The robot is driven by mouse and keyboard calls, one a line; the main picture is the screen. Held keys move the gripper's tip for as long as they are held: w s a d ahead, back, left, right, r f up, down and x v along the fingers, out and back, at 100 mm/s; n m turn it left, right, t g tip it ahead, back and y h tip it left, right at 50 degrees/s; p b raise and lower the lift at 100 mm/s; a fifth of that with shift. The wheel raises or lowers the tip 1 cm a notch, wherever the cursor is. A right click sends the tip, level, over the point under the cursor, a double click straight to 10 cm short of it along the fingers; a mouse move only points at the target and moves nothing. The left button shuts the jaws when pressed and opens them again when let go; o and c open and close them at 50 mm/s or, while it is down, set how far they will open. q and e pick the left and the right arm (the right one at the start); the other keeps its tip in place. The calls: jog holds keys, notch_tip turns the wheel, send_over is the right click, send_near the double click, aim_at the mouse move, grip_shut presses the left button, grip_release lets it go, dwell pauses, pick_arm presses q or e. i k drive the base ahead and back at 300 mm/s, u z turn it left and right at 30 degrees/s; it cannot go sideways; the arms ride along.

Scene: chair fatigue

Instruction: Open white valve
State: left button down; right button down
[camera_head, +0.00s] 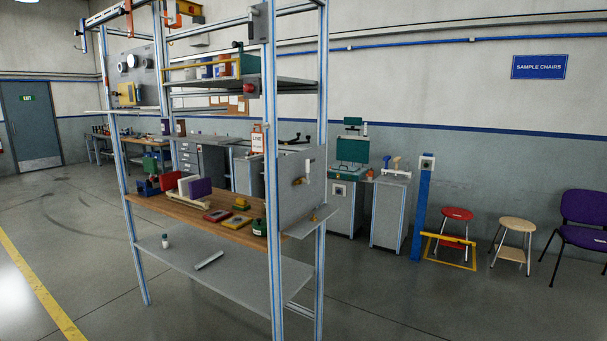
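A small white handle (309,166) stands upright on the grey panel (292,205) at the right end of the metal rack. A brass-coloured fitting (298,182) sits just below and to the left of it. This looks like the white valve, but it is too small to make out its exact position. Neither of my grippers is in view.
The metal rack (277,300) has a wooden shelf (195,222) with several small items. A blue post (421,215), a red stool (457,214), a wooden stool (517,225) and a purple chair (584,207) stand at the right. The floor in front is clear.

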aim_at(307, 170)
jog(key=z, duration=0.3)
jog(key=i, duration=1.4)
